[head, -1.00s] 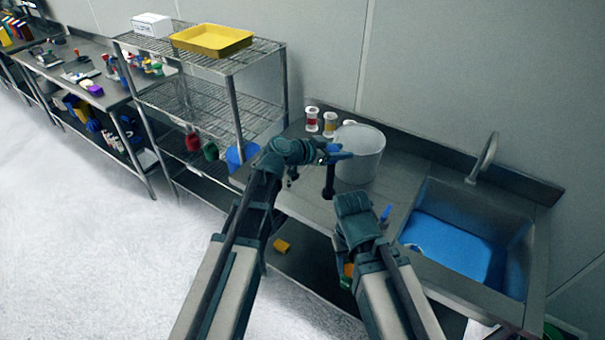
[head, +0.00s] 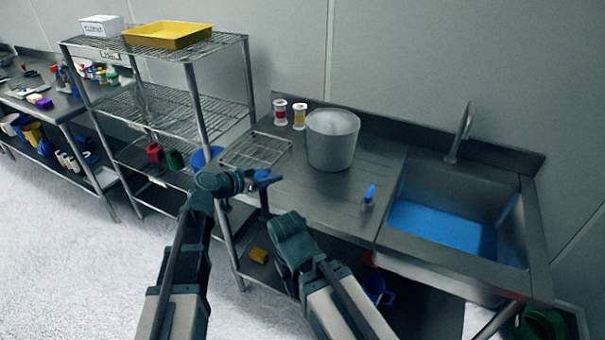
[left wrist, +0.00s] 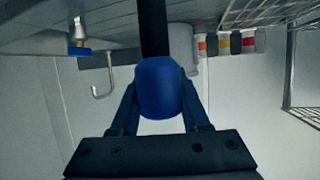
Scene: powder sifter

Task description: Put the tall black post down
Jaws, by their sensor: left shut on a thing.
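My left gripper (head: 262,180) is shut on the rounded blue top of the tall black post (head: 264,208). In the head view the post hangs upright below the fingers, by the counter's front left edge. Its lower end is hard to make out, so I cannot tell whether it touches anything. The left wrist view is upside down; there the blue top fills the space between my fingers and the black shaft (left wrist: 154,28) runs to the top edge. My right arm reaches in at the centre of the head view, but its fingers are hidden.
The sink (head: 440,228) is right, the wire shelving (head: 165,104) left. Bare counter lies in front of the bucket.

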